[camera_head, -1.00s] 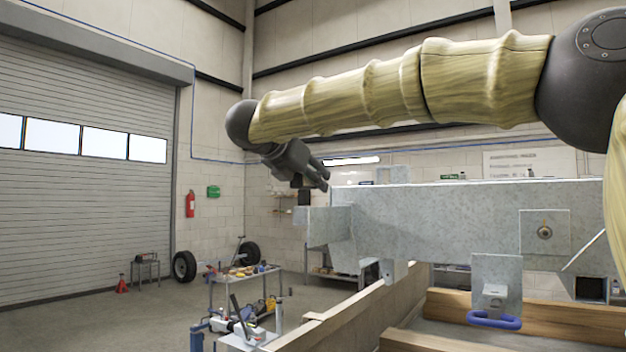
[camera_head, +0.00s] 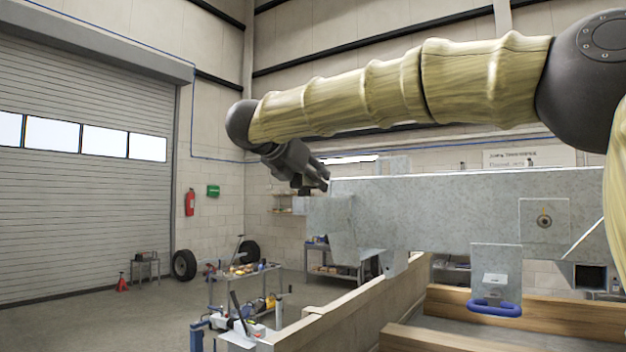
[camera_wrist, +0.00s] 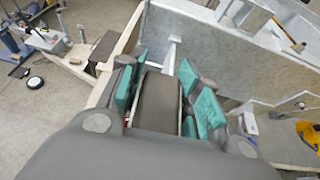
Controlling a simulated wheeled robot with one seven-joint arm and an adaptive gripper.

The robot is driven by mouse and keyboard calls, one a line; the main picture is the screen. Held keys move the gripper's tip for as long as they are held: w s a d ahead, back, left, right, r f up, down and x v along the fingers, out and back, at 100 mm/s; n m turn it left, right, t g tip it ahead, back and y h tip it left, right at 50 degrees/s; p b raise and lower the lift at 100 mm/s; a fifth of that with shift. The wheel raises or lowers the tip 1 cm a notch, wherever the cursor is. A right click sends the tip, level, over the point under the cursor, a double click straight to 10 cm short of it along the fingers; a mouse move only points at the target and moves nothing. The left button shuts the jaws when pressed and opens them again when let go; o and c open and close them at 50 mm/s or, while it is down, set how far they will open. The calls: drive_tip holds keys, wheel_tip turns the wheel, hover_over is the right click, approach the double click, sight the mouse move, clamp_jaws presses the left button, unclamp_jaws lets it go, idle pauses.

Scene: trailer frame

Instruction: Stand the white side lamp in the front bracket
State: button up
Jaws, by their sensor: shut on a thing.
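My gripper (camera_head: 314,184) is at the left end of the galvanised beam (camera_head: 430,205), pointing down. In the wrist view its green-padded fingers (camera_wrist: 158,82) are closed on a dark grey-brown block with pale edges (camera_wrist: 157,103), which I take to be the back of the white side lamp. In the head view only a small dark part of the lamp (camera_head: 303,191) shows below the fingers, just above a galvanised plate (camera_head: 326,222) at the beam's end, probably the front bracket. I cannot tell whether lamp and bracket touch. The lamp's white face is hidden.
A tool cart (camera_head: 240,280) stands on the floor at left. The floor beyond the cart is mostly clear.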

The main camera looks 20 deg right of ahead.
drive_tip(key=shift+f+b, duration=0.45)
drive_tip(key=shift+f, duration=0.05)
drive_tip(key=o, duration=1.2)
drive_tip(key=v, duration=1.2)
